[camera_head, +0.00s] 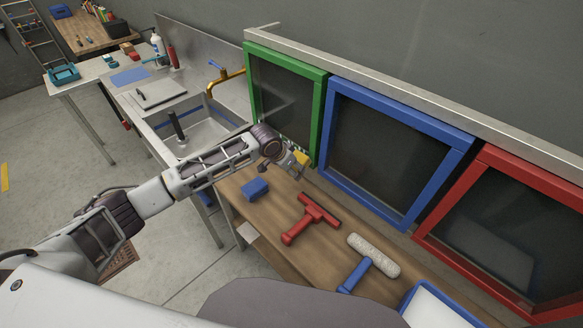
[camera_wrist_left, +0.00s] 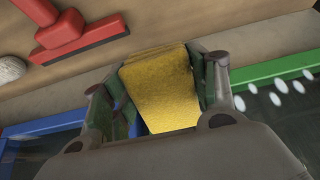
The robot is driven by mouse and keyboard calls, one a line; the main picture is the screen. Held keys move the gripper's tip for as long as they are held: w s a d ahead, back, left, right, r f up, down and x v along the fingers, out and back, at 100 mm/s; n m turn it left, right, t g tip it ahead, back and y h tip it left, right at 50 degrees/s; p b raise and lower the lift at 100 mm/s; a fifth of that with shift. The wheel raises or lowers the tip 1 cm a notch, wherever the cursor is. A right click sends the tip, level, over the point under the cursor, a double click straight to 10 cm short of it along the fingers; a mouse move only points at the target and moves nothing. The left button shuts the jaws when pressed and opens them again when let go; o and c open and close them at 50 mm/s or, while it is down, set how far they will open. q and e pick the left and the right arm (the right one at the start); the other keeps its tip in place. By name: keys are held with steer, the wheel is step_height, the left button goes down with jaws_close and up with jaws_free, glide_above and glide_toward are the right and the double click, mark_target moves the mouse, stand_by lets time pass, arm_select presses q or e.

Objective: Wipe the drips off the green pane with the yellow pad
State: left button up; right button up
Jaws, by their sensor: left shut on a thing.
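The green pane (camera_head: 284,93) is a dark sheet in a green frame at the left of a row of three. White drips (camera_wrist_left: 283,90) show near its lower edge in the left wrist view. My left gripper (camera_head: 295,160) is shut on the yellow pad (camera_wrist_left: 160,88) close to the pane's lower edge. The pad also shows in the head view (camera_head: 301,158). I cannot tell whether the pad touches the pane. My right gripper is not in view.
The blue frame (camera_head: 462,143) and red frame (camera_head: 438,236) stand to the right. On the wooden bench lie a blue block (camera_head: 255,188), a red squeegee (camera_head: 309,217), a white roller with blue handle (camera_head: 372,256) and a blue-edged tray (camera_head: 413,293). A sink (camera_head: 200,133) stands behind my left arm.

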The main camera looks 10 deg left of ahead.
arm_select(q)
steer(key=shift+d+r, duration=0.1)
stand_by(0.4)
steer(key=shift+w, duration=0.15)
steer(key=shift+w+a+p, duration=0.35)
steer(key=shift+a+p, duration=0.05)
steer(key=shift+a, duration=0.35)
steer(key=shift+w+a, duration=0.35)
steer(key=shift+a, duration=0.25)
steer(key=shift+w+a+p, duration=0.1)
steer(key=shift+a+p, duration=0.05)
steer(key=shift+p, duration=0.15)
steer(key=shift+a, duration=0.1)
steer(key=shift+w+a+p, duration=0.3)
steer(key=shift+w+a, duration=0.75)
steer(key=shift+a, duration=0.25)
steer(key=shift+w+a+r, duration=0.1)
steer(key=shift+a, duration=0.05)
